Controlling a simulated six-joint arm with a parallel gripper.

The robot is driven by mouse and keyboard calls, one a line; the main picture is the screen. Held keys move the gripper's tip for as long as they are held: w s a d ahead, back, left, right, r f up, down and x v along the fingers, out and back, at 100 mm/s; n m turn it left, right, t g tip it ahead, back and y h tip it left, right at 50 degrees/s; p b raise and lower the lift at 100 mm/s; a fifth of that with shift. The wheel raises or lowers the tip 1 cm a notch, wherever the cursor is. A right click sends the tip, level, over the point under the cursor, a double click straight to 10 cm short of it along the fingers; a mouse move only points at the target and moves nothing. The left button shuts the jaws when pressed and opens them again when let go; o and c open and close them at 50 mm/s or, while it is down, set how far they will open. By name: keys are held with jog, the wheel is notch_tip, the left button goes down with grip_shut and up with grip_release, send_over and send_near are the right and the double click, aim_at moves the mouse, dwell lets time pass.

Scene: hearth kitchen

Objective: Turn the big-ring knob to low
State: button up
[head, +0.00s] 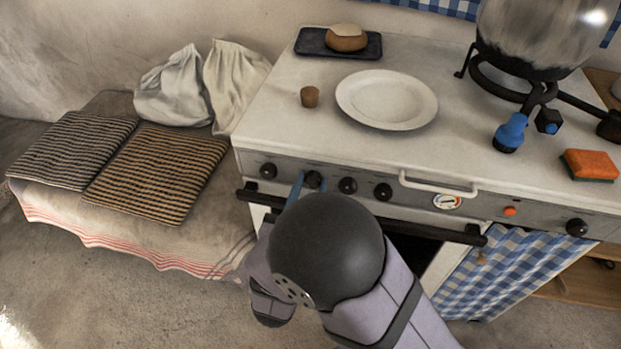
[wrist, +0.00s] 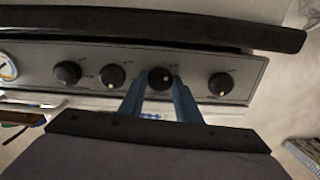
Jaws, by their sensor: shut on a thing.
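A row of black knobs runs along the stove's front panel. My gripper (wrist: 159,84) has its two blue fingers on either side of one knob (wrist: 160,74) and is shut on it. In the head view this is the second knob from the left (head: 313,178), with my gripper (head: 308,184) partly hidden behind my wrist. The held knob shows a small pale mark near its middle. Its neighbours, one knob (wrist: 112,74) and another (wrist: 220,83), show pale marks at their lower edges in the wrist view. The panel lettering is too small to read, so I cannot tell which knob is the big-ring one.
A dark oven rail (head: 467,236) runs below the knobs, and a white handle (head: 438,185) and dial (head: 447,201) sit to the right. On the stove top are a plate (head: 387,100), a cork (head: 310,96), a bread tray (head: 312,42), a blue torch-like item (head: 511,131) and a sponge (head: 590,164).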

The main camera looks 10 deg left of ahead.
jog(key=shift+n+p, duration=0.5)
jog(key=shift+n, duration=0.2)
jog(key=o, duration=1.1)
jog(key=shift+c, duration=0.2)
jog(key=s, duration=0.7)
jog(key=shift+s, duration=0.2)
